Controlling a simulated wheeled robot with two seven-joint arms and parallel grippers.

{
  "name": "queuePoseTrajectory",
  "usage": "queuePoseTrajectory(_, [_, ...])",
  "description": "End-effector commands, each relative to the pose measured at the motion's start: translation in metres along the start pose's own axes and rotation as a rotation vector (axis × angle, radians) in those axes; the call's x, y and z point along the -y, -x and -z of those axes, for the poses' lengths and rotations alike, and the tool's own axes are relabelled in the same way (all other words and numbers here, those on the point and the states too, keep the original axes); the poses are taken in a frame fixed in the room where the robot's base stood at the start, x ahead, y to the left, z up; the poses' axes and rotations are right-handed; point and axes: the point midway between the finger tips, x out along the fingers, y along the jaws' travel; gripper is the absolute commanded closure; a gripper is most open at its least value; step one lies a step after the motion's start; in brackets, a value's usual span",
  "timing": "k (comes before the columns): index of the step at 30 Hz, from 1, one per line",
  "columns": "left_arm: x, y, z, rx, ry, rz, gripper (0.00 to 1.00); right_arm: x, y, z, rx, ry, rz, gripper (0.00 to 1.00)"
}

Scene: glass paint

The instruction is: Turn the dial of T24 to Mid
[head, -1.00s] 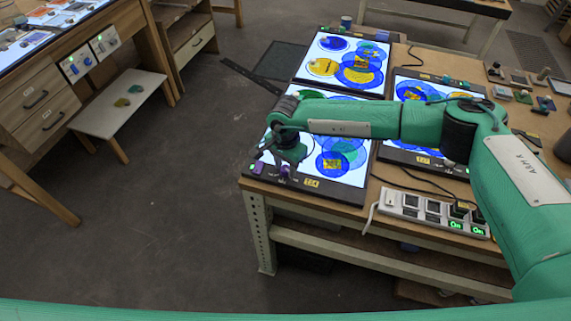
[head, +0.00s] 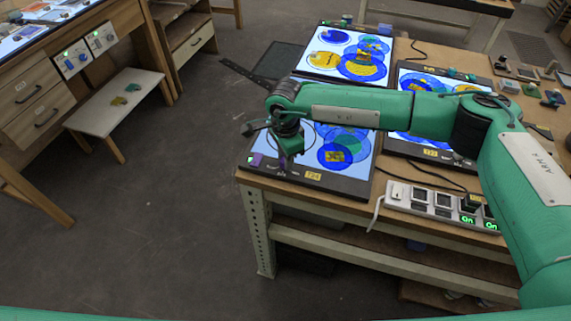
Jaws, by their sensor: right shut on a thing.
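The T24 light panel lies at the near left corner of the workbench, with its yellow T24 label (head: 313,176) on the dark front edge. Its lit face (head: 358,135) shows blue and green circles and a small yellow tag. My right gripper (head: 287,163) points down over the front left part of this panel. It is shut on the dial of T24 at the front edge; the fingers and wrist mostly hide the dial, so its pointer and markings cannot be read. My left gripper is out of view.
Another lit panel (head: 345,58) lies behind, and panel T23 (head: 431,153) lies to the right, partly under my arm. A power strip (head: 441,206) with green On lights sits at the bench's front. A purple piece (head: 256,160) is at T24's left corner. Open floor lies left.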

Motion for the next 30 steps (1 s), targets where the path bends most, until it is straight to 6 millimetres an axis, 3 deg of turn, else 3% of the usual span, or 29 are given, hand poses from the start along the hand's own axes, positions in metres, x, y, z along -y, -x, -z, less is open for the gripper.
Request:
queuePoseTrajectory(1, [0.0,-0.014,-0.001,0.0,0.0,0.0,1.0,0.001,-0.006,0.0,0.0,-0.044,0.004,0.96])
queuePoseTrajectory(4, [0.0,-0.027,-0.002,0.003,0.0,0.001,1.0,0.001,-0.006,0.0,0.001,-0.139,0.003,0.96])
queuePoseTrajectory(9, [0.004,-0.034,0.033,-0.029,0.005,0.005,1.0,0.001,-0.004,0.0,0.001,-0.292,0.003,0.96])
queuePoseTrajectory(18, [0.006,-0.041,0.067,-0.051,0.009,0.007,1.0,0.001,-0.002,0.0,0.001,-0.504,0.003,0.96])
queuePoseTrajectory(30, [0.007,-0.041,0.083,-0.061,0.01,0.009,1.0,0.0,0.001,0.0,0.001,-0.626,0.002,0.96])
